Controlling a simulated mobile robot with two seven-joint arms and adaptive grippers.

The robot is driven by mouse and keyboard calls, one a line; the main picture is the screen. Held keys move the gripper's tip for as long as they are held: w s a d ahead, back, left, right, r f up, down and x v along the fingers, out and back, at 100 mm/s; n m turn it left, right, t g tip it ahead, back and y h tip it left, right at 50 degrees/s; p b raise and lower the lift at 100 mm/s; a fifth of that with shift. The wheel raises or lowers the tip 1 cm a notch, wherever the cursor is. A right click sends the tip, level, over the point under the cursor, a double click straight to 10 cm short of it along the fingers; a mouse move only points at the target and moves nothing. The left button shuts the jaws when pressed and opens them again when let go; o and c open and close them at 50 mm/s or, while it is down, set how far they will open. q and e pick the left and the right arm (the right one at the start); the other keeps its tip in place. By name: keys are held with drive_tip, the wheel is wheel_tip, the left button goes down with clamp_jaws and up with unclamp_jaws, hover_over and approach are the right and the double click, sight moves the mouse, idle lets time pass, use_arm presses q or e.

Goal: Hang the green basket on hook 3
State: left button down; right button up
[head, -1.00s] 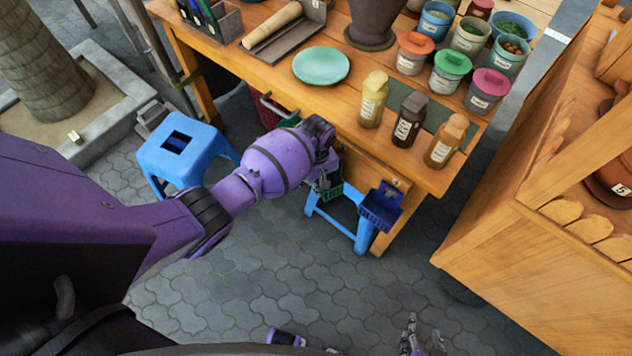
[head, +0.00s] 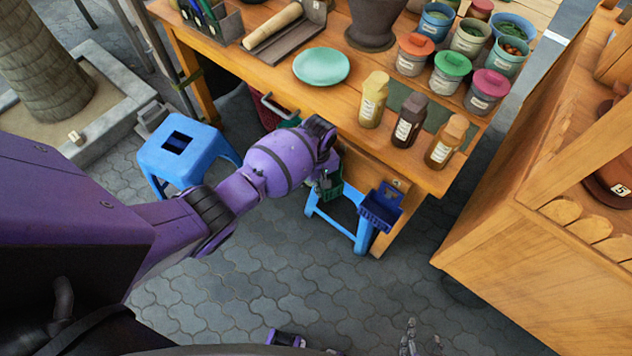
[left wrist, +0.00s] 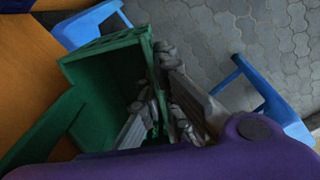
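The green basket (head: 335,183) is mostly hidden behind my left arm in the head view, beside the front of the wooden table. In the left wrist view the basket (left wrist: 103,85) shows its open inside and a green bar at left. My left gripper (left wrist: 165,115) has one finger inside the basket and one outside, closed on its side wall. In the head view my left gripper (head: 323,183) is small and partly hidden. My right gripper (head: 422,346) is at the bottom edge, fingers apart, apparently empty. Hook 3 cannot be made out.
A blue basket (head: 380,208) hangs at the table's front right, below a small label. A red basket (head: 272,112) is at the left. Blue stools (head: 185,155) stand beside and under the table (head: 255,60). Bottles and jars stand on top. A wooden cabinet (head: 520,250) is at right.

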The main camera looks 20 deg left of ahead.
use_arm(q)
drive_tip(key=shift+w+d+r+t, duration=0.15)
drive_tip(key=shift+w+d+r, duration=0.1)
drive_tip(key=shift+w+d, duration=0.2)
drive_tip(key=shift+w+d+r+t, duration=0.15)
drive_tip(key=shift+w+d+r, duration=0.05)
drive_tip(key=shift+w+d, duration=0.2)
drive_tip(key=c, duration=1.9)
unclamp_jaws()
drive_tip(key=shift+o, duration=0.2)
drive_tip(key=shift+r, duration=0.25)
drive_tip(key=shift+w+r, duration=0.15)
drive_tip(key=shift+r, duration=0.2)
wheel_tip(320, 180, up, 10)
drive_tip(key=s+a, duration=0.1)
drive_tip(key=shift+s+a, duration=0.2)
drive_tip(key=shift+s, duration=0.15)
use_arm(e)
drive_tip(key=shift+w, duration=0.55)
use_arm(q)
drive_tip(key=shift+f, duration=0.1)
